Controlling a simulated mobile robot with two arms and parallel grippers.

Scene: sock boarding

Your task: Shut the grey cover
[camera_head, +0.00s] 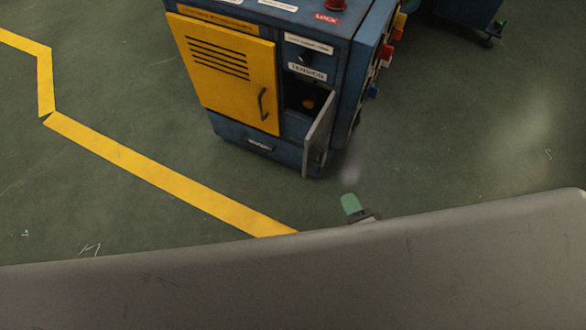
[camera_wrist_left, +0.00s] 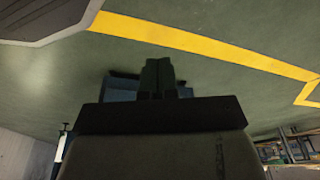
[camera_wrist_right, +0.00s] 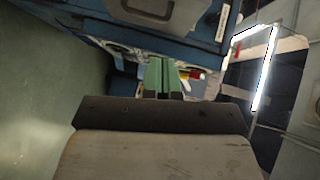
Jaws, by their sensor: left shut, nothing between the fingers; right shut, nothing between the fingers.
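The grey cover (camera_head: 318,134) is a small hinged door at the lower right of the blue cabinet's front. It stands open, swung outward, and a dark compartment (camera_head: 303,98) with a small orange thing inside shows beside it. My right gripper (camera_head: 350,204) shows its green fingertips below and right of the cover, apart from it in the picture. In the right wrist view its fingers (camera_wrist_right: 161,76) are together and empty. My left gripper is out of the head view; in the left wrist view its dark fingers (camera_wrist_left: 158,75) are together and empty.
The blue cabinet (camera_head: 235,139) has a shut yellow door (camera_head: 225,75) with a black handle, a red knob (camera_head: 336,4) on top and coloured parts on its right side. A yellow floor line (camera_head: 160,172) runs at the left. Open floor surrounds the cabinet's front.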

